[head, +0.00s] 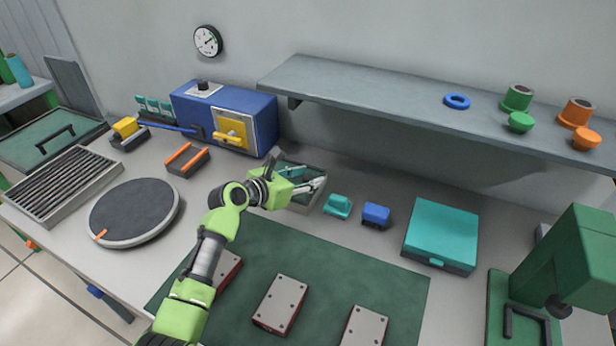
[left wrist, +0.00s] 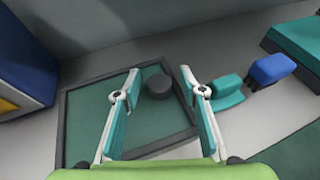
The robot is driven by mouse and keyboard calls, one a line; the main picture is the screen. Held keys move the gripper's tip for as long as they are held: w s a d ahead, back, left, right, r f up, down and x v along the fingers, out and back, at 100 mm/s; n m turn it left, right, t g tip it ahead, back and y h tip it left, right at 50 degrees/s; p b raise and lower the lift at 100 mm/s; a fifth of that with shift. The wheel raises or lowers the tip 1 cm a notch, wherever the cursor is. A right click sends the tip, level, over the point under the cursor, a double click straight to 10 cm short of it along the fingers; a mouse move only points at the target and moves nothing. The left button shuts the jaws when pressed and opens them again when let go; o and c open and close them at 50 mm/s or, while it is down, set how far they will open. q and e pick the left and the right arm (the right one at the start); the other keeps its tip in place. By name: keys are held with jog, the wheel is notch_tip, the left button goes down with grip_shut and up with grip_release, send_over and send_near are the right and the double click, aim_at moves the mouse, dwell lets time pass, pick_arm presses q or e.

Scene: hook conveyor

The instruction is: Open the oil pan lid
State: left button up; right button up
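A shallow pan with a dark grey rim and a flat green top (left wrist: 90,120) fills the middle of the left wrist view. A dark round knob (left wrist: 158,86) stands on it. In the head view the pan (head: 318,203) is partly hidden behind my left gripper (head: 303,178). The left gripper also shows in the left wrist view (left wrist: 160,72), its teal and white fingers open and apart, one on each side of the knob. I see no contact with the knob. My right gripper is in neither view.
A teal block (head: 337,207) and a blue block (head: 376,215) sit just right of the pan. A blue machine (head: 240,108) stands behind-left, and a grey shelf (head: 390,97) overhangs the back. A green mat (head: 345,262) with metal plates lies in front.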

pick_arm(q)
jog(key=shift+w+d+f, duration=0.15)
jog(key=shift+w+d, duration=0.05)
jog(key=shift+w, duration=0.05)
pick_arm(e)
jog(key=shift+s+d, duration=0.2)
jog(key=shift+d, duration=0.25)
pick_arm(q)
grip_shut()
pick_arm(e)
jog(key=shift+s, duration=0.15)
